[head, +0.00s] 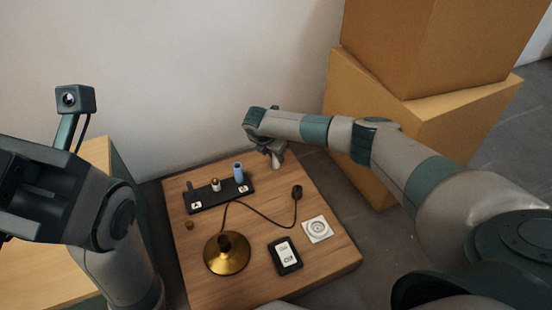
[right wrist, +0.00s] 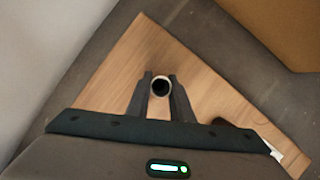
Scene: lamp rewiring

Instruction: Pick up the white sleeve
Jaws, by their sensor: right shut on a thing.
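The white sleeve (right wrist: 161,80) is a short hollow tube, seen end-on in the right wrist view with a pale rim and a dark bore. My right gripper (right wrist: 160,92) is shut on it, one finger on each side. In the head view my right gripper (head: 276,155) is over the far right part of the wooden board, and the sleeve (head: 276,163) shows small and pale below it. I cannot tell whether the sleeve touches the board. Part of my left arm's dark hand is at the left edge of the head view; its fingertips cannot be made out.
On the wooden board (head: 330,255) are a black rack (head: 207,204) with a blue piece (head: 238,172), a brass lamp base (head: 214,262) with a cord, a black meter (head: 276,262) and a white round fitting (head: 318,229). Cardboard boxes (head: 400,120) stand to the right; a wall is behind.

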